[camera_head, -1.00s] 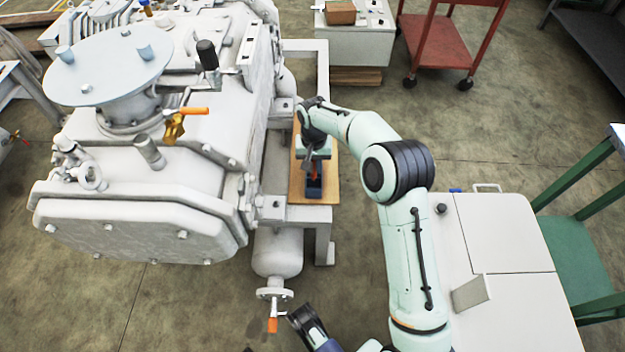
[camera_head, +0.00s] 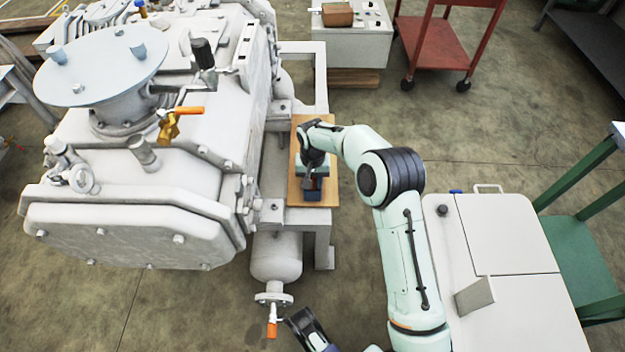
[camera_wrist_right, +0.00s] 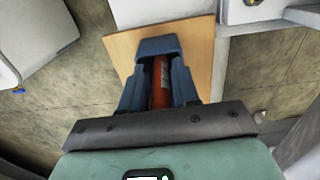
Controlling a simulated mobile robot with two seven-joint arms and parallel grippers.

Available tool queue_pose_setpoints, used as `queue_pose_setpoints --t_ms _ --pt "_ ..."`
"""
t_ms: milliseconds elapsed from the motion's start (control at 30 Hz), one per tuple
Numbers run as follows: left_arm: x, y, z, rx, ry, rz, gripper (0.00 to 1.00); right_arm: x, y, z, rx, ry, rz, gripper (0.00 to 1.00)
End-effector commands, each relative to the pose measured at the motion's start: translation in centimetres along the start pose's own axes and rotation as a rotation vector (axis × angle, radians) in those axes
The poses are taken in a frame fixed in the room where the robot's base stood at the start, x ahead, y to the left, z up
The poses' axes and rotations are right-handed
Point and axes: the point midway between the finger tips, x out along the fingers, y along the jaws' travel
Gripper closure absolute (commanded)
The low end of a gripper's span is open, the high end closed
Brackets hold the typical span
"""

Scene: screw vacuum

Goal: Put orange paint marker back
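The orange paint marker (camera_wrist_right: 160,85) shows in the right wrist view between the two fingers of my right gripper (camera_wrist_right: 158,88), which appear shut on it. A dark blue holder (camera_wrist_right: 158,46) is at the marker's far end. In the head view the blue holder (camera_head: 313,194) stands on a wooden board, and my right gripper (camera_head: 308,181) is directly above it, close to its top. The marker is mostly hidden there; how deep it sits in the holder cannot be told. My left gripper (camera_head: 302,322) is at the bottom edge, empty as far as it shows.
The wooden board (camera_head: 326,185) lies on a grey frame beside the large white vacuum machine (camera_head: 125,235). An orange-handled valve (camera_head: 272,328) sticks out below the frame. A white cabinet (camera_head: 500,235) stands at right, a red cart (camera_head: 445,50) at the back.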

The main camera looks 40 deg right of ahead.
Motion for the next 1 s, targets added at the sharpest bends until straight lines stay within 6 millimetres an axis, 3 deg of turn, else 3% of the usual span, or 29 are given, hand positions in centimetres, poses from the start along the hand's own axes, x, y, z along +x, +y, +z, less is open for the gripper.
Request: queue_pose_setpoints --t_ms 433,767,1000 --pt "-0.4 0.4 -0.4 0.003 0.014 0.007 0.57 -0.9 0.0 0.0 0.000 0.001 -0.001 0.56" --pt "-2.8 2.7 -3.0 0.026 0.102 0.047 0.57 -7.7 -0.1 -0.1 -0.002 0.005 -0.003 0.56" --pt "-3.8 3.2 -2.2 0.033 0.083 0.055 0.57 -11.4 0.0 0.0 0.000 0.002 -0.001 0.56"
